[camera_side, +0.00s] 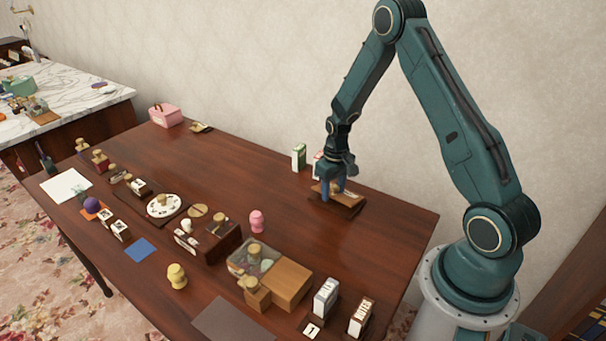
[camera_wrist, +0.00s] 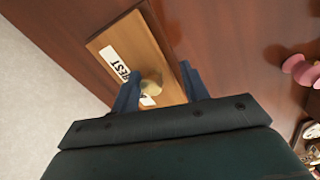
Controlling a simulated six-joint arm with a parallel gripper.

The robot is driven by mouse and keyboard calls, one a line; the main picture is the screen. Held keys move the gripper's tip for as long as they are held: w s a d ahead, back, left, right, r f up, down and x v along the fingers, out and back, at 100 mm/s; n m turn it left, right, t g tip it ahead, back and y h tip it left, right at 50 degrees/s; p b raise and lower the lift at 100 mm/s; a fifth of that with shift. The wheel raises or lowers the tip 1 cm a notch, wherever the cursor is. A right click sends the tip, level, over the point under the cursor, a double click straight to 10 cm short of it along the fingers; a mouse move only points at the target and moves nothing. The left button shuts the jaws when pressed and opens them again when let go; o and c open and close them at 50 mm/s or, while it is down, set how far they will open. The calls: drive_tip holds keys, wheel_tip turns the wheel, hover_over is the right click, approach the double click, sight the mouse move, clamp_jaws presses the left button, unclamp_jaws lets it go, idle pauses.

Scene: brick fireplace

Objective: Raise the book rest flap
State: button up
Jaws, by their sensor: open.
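The book rest flap (camera_wrist: 137,45) is a light wood board with a white label reading "REST" and a round brass-coloured knob (camera_wrist: 151,84). In the side view it lies low on a dark base (camera_side: 349,202) near the table's back right. My gripper (camera_side: 333,192) is over it, pointing down. In the wrist view my gripper (camera_wrist: 160,88) is open, with one blue finger on each side of the knob. I cannot tell whether the fingers touch it. Part of the label is hidden behind the knob.
A green and white box (camera_side: 299,157) stands behind and left of the flap. A pink knobbed piece (camera_side: 257,221) stands to the front left. A wooden box (camera_side: 287,283) and several small items crowd the front. The table right of the flap is clear.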

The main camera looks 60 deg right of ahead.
wheel_tip(320, 180, up, 14)
drive_tip(key=s+a+r+t, duration=0.1)
drive_tip(key=s+a+r, duration=0.2)
drive_tip(key=a+r, duration=0.2)
drive_tip(key=s+a+r+n+t, duration=0.1)
drive_tip(key=s+a+r, duration=0.3)
drive_tip(key=r, duration=0.5)
drive_tip(key=shift+a+n+t+h, duration=0.3)
drive_tip(key=shift+a+h, duration=0.1)
drive_tip(key=shift+a, duration=0.8)
drive_tip(key=shift+w+f, duration=0.15)
drive_tip(key=c, duration=0.8)
drive_tip(key=shift+w+d+f+n, duration=0.1)
drive_tip(key=shift+w+f+n, duration=0.05)
drive_tip(key=shift+f+n, duration=0.15)
clamp_jaws()
drive_tip(key=w+d+f+n+g+h, duration=0.1)
drive_tip(key=w+f+n+h, duration=0.2)
drive_tip(key=f+n, duration=0.6)
drive_tip(key=w+f+n+g+h, duration=0.2)
drive_tip(key=w+f+n+h, duration=0.1)
drive_tip(key=f+n, duration=0.6)
wheel_tip(320, 180, down, 4)
drive_tip(key=shift+w+d+r+n+h, duration=0.1)
drive_tip(key=shift+w+d+n+h, duration=0.3)
drive_tip(key=shift+w, duration=0.15)
